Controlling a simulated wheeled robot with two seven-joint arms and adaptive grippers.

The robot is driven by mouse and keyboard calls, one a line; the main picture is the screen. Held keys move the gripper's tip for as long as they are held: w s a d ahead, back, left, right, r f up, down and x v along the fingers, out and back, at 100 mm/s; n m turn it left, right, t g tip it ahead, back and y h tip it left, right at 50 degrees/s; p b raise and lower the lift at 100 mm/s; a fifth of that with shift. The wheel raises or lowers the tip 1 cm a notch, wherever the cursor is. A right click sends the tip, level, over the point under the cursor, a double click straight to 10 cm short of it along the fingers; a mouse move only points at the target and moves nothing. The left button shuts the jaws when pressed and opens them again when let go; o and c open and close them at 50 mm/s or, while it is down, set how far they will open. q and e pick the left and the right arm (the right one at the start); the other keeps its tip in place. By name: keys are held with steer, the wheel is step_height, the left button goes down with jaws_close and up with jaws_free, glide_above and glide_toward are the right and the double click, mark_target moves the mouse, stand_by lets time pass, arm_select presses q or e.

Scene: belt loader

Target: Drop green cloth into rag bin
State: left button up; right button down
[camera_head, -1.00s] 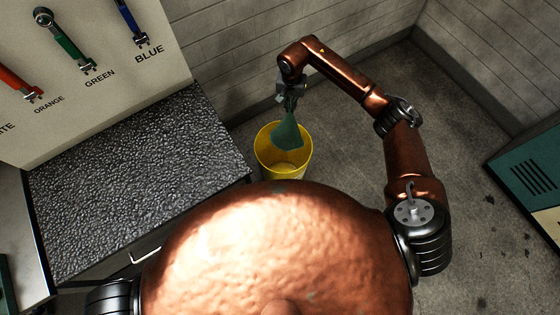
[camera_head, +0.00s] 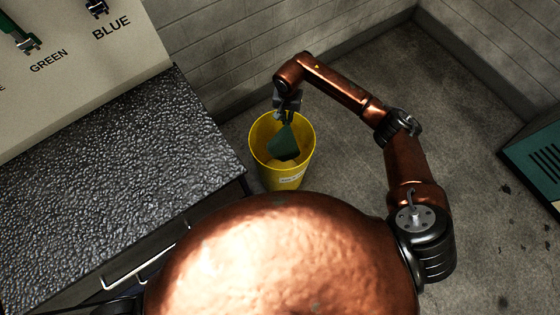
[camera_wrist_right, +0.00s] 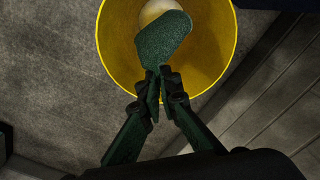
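The green cloth (camera_head: 283,143) hangs from my right gripper (camera_head: 287,113) over the yellow rag bin (camera_head: 297,177), its lower part within the bin's mouth in the head view. In the right wrist view, the fingertips of my right gripper (camera_wrist_right: 160,77) are closed on the near end of the cloth (camera_wrist_right: 162,42). The yellow bin (camera_wrist_right: 117,45) opens beyond it, with a pale patch at its bottom. The cloth looks clear of the bin's floor, but its exact depth is hard to tell. My left gripper is not in view.
A dark textured worktop (camera_head: 120,165) with a drawer handle (camera_head: 145,266) stands left of the bin. A tool panel (camera_head: 75,65) is behind it. A grey wall (camera_head: 215,50) is behind the bin. A green cabinet (camera_head: 540,160) is at far right.

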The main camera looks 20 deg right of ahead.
arm_select(q)
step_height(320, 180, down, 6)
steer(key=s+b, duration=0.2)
steer(key=b, duration=0.3)
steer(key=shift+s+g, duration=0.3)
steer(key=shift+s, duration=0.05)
arm_select(e)
step_height(320, 180, down, 11)
steer(key=shift+s+f, duration=0.15)
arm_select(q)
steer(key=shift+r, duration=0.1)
arm_select(e)
steer(key=c, duration=2.1)
jaws_free()
steer(key=o, duration=0.6)
steer(key=o, duration=0.7)
